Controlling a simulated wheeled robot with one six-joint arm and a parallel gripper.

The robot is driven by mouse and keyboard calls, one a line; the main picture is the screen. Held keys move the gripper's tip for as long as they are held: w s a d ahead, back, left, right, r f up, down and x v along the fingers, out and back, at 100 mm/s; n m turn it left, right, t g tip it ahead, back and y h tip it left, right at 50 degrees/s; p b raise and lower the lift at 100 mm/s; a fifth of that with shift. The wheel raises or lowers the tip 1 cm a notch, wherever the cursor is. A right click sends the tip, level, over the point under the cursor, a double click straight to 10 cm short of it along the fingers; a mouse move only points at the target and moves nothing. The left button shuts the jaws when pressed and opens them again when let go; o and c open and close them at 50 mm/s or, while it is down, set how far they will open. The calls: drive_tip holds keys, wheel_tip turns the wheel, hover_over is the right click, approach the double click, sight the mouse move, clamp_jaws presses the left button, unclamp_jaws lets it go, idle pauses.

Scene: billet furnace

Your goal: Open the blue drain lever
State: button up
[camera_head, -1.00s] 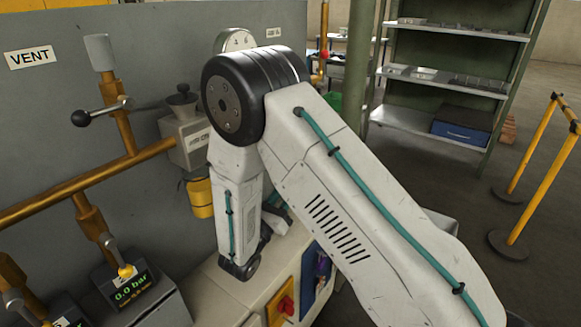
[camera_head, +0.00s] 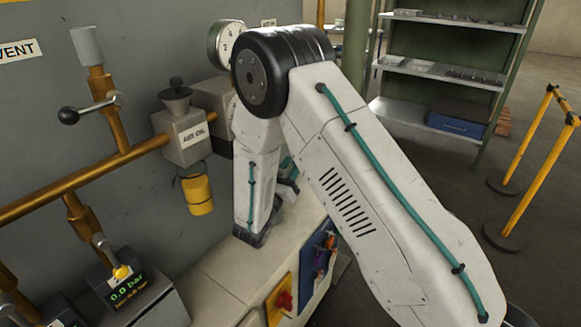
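I cannot make out a blue drain lever in the head view; my arm covers the middle of the picture. My arm bends down over the pale cabinet top, its lower end close to the surface. Grey parts behind the lower link may belong to my wrist or gripper, but the fingers are hidden. A yellow pipe with a black-knobbed lever (camera_head: 90,108) runs along the grey wall at left, near a VENT label (camera_head: 18,50). A grey box marked AIR OIL (camera_head: 182,135) has a yellow cup (camera_head: 199,196) beneath it.
A round gauge (camera_head: 226,42) sits behind my arm. A 0.0 bar display (camera_head: 129,289) stands at lower left. A red knob on a yellow plate (camera_head: 284,301) and a blue tool panel (camera_head: 317,270) are on the cabinet front. Shelves (camera_head: 440,72) and yellow barrier posts (camera_head: 535,185) stand right.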

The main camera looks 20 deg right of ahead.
clamp_jaws()
drive_tip(key=g+y, duration=0.1)
drive_tip(key=f+g+y, duration=0.1)
drive_tip(key=g+y, duration=0.1)
drive_tip(key=shift+s+a+f, duration=0.1)
drive_tip(key=shift+s+a+f+m+g+y, duration=0.1)
drive_tip(key=shift+f+m+g+y, duration=0.1)
drive_tip(key=shift+g+y, duration=0.35)
drive_tip(key=shift+s+a+f+m+g+y, duration=0.1)
drive_tip(key=shift+f+g+y, duration=0.15)
drive_tip(key=shift+y, duration=0.45)
drive_tip(key=shift+a+f+m+g+y, duration=0.1)
drive_tip(key=shift+f+g+y, duration=0.05)
drive_tip(key=shift+g+y, duration=0.45)
unclamp_jaws()
